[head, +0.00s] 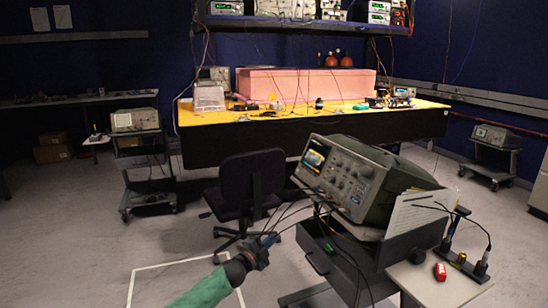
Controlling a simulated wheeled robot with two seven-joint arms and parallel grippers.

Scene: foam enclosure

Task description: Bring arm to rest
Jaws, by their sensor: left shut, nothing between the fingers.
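My left arm, in a green sleeve, comes in from the bottom of the head view. Its dark left gripper (268,241) is raised in front of the cart, left of the oscilloscope. The gripper is shut and empty. Thin dark cables pass close to the fingers in the picture; I cannot tell whether they touch. My right gripper is not in view.
An oscilloscope (346,177) stands tilted on a dark cart (385,257), with a light side shelf (440,287) holding a red item (440,271). Behind are a black chair (250,188) and a yellow-topped workbench (215,122).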

